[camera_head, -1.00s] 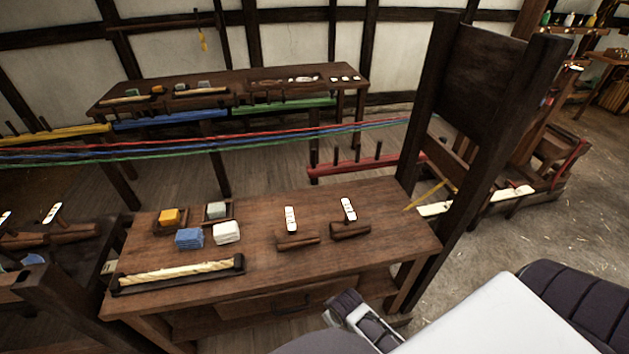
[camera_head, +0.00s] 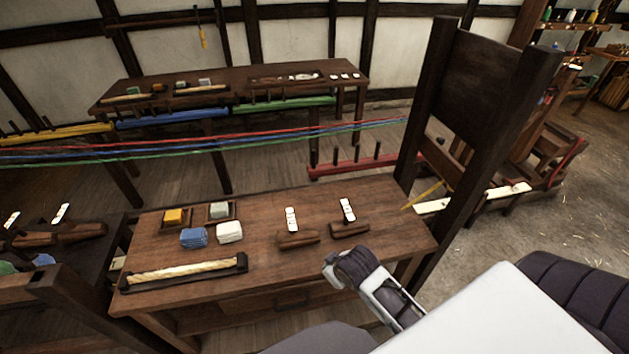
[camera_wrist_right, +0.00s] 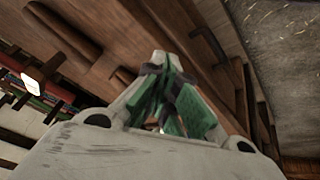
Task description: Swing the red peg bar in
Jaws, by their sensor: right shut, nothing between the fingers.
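The red peg bar (camera_head: 350,168) runs level behind the workbench, with several dark upright pegs. Its right end meets the dark post frame, and it is apart from my arm. My right arm comes up at the bottom middle of the head view, at the bench's front edge; its fingers cannot be made out there. In the right wrist view my right gripper (camera_wrist_right: 163,75) has its green-padded fingers shut together with nothing between them, in front of the wooden bench. My left gripper is not in view.
The workbench (camera_head: 270,260) holds coloured blocks, two wooden tools with white tags and a rope tray (camera_head: 185,273). A tall dark frame (camera_head: 475,90) stands at its right. Strands (camera_head: 210,145) stretch behind it. Blue (camera_head: 172,119) and green (camera_head: 285,105) bars sit farther back.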

